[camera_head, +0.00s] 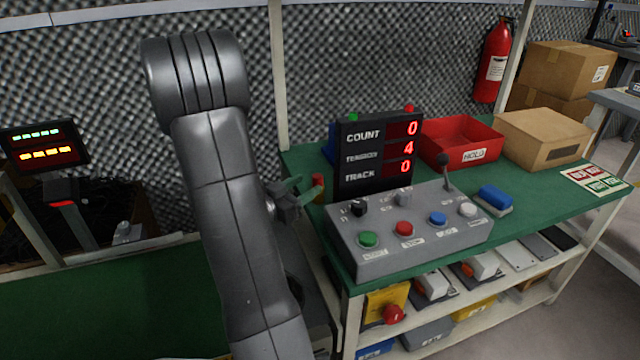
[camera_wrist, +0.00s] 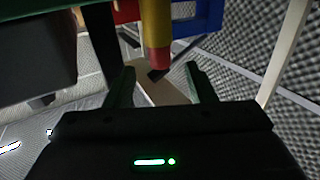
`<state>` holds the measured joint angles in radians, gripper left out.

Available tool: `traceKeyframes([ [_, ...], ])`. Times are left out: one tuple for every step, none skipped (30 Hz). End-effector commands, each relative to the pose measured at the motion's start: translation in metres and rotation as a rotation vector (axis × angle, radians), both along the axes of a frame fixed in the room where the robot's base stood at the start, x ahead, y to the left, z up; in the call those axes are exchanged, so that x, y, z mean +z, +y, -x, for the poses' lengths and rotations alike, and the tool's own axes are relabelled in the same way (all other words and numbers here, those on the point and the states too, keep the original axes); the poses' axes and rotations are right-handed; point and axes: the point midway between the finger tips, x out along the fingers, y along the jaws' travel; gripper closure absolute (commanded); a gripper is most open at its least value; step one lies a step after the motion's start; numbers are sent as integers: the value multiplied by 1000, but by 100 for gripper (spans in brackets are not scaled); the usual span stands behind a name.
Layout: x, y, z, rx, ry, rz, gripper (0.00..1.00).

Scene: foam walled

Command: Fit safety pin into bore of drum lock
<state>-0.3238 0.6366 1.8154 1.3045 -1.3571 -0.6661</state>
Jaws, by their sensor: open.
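In the head view a red upright piece (camera_head: 318,187) at the bench's left edge appears to be the same thing. My gripper (camera_head: 301,188) is beside it, to its left, with green fingers. In the wrist view my gripper (camera_wrist: 160,80) is open, its fingers apart with the cylinder's end between or just beyond them; contact cannot be told. I cannot make out the drum lock.
The green bench (camera_head: 535,190) holds a grey button console (camera_head: 400,255), a display (camera_head: 350,182), a red bin (camera_head: 447,130) and a cardboard box (camera_head: 540,125). Foam wall (camera_head: 345,75) stands close behind. A green surface (camera_head: 120,305) lies left of my arm.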

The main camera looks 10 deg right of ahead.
Motion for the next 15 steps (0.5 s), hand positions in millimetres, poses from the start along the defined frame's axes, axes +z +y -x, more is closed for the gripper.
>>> traceKeyframes([
  [-2,-7,-4,-3,-1,-1,50],
  [-2,-9,-7,-2,-1,-1,50],
  [-1,-12,-10,-1,-2,-1,50],
  [-1,-14,-11,-2,-2,-1,50],
  [-1,-16,-12,-2,-2,-1,50],
  [-1,-18,-14,-1,-2,-1,50],
  [0,-18,-14,0,-1,-1,50],
  [-1,-19,-15,0,-1,-1,50],
  [-1,-21,-17,0,-1,-1,50],
  [-2,-23,-18,0,-1,-1,50],
  [-2,-26,-20,-1,-1,0,50],
  [-3,-31,-23,-3,-2,0,50],
  [-4,-34,-26,-2,-2,0,50],
  [-4,-38,-29,-3,-4,-2,50],
  [-4,-43,-33,-3,-3,-1,50],
])
